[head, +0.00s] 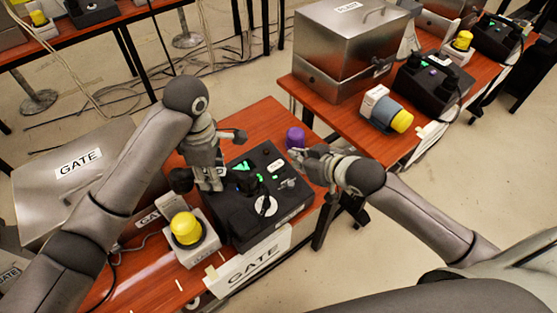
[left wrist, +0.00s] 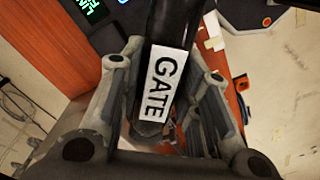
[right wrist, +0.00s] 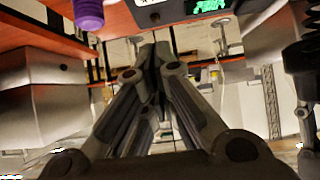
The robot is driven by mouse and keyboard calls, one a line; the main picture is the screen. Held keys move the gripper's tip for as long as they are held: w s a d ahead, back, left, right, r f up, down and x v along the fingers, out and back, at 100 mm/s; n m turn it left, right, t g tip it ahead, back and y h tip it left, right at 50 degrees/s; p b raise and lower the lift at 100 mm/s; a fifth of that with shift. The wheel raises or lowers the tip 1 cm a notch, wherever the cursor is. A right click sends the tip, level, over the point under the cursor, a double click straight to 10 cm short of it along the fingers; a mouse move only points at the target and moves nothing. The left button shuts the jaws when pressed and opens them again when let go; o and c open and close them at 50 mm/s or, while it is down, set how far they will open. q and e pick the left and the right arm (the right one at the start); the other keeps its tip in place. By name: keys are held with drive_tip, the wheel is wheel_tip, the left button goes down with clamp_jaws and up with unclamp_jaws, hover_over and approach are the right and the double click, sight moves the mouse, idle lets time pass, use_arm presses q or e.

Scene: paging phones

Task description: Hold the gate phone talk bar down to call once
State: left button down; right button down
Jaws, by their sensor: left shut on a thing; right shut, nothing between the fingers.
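The gate phone (head: 240,215) is a black console on the near red table, with green displays and a white round part on top. My left gripper (head: 212,182) is above the console's left part. It is shut on a black handset with a white GATE label (left wrist: 160,88), which shows between the fingers in the left wrist view. I cannot make out the talk bar or whether it is pressed. My right gripper (head: 300,158) is shut and empty, beyond the console's right side near a purple cylinder (head: 295,137). The cylinder also shows in the right wrist view (right wrist: 88,12).
A white box with a yellow dome (head: 186,228) stands left of the console, and a GATE sign (head: 245,265) is at the table's front edge. A metal GATE box (head: 45,205) is at left. The right table holds a steel case (head: 330,50) and another black phone (head: 432,85).

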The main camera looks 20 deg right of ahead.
use_arm(q)
drive_tip(key=shift+r+p, duration=0.5)
use_arm(e)
hover_over(276, 166)
drive_tip(key=s, duration=0.2)
drive_tip(key=f, duration=0.5)
drive_tip(key=shift+w+d+f, duration=0.1)
drive_tip(key=shift+d+f, duration=0.1)
drive_tip(key=shift+d, duration=0.15)
use_arm(q)
drive_tip(key=shift+r, duration=0.2)
use_arm(e)
drive_tip(key=shift+w+a+f, duration=0.1)
drive_tip(key=shift+w+f, duration=0.05)
drive_tip(key=shift+f, duration=0.5)
drive_tip(key=shift+w+a+f, duration=0.1)
drive_tip(key=shift+f, duration=0.5)
drive_tip(key=shift+w+f, duration=0.1)
drive_tip(key=shift+f, duration=0.8)
